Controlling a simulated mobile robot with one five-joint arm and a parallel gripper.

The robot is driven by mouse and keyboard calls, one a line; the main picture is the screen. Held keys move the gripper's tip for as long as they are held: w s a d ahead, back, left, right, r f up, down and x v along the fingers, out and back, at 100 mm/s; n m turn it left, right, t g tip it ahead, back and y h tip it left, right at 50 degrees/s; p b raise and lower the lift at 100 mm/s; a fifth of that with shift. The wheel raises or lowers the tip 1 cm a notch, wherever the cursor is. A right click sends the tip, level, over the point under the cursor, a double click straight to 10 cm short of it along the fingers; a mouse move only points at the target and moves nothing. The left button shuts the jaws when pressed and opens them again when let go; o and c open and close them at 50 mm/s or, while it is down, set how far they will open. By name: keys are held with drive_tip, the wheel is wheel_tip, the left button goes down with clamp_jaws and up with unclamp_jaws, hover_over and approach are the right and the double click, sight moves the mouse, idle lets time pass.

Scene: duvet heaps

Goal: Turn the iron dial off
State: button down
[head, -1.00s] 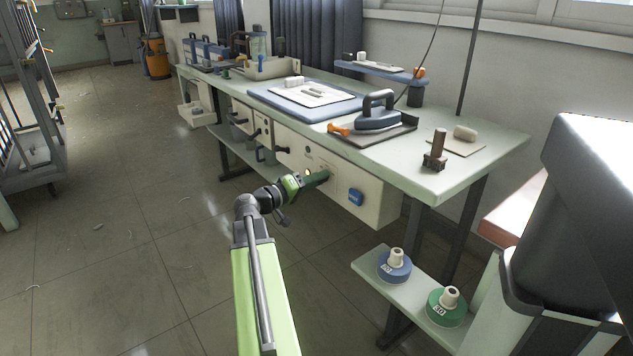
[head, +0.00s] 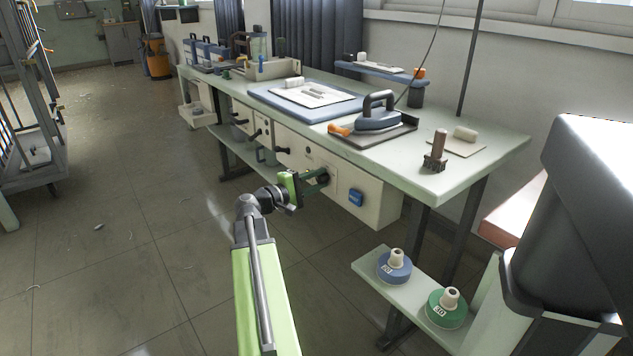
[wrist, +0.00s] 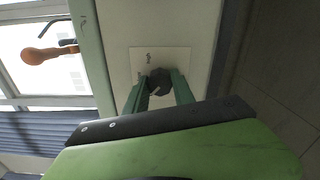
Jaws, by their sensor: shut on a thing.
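The dark, faceted iron dial (wrist: 158,82) sits on a pale square plate (wrist: 143,60) on the drawer-front panel under the table. In the head view the dial (head: 323,177) shows at the end of my fingers. My gripper (wrist: 159,84) is shut on the dial, with one green finger on each side of it. In the head view my gripper (head: 318,180) reaches the panel from the left. The small marks on the plate are too blurred to read, so I cannot tell the dial's setting. The iron (head: 378,118) stands on its dark rest on the tabletop.
A blue switch (head: 355,198) is on the panel right of the dial. Dark handles (head: 283,151) stick out to the left. A low shelf (head: 371,267) with blue (head: 394,268) and green (head: 446,311) spools lies below right. The floor at left is open.

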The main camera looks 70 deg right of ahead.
drive_tip(key=shift+w+d+r+n, duration=0.1)
drive_tip(key=shift+n, duration=1.2)
drive_tip(key=c, duration=1.1)
unclamp_jaws()
drive_tip(key=shift+o, duration=0.2)
drive_tip(key=v, duration=1.7)
drive_tip(key=shift+a, duration=0.3)
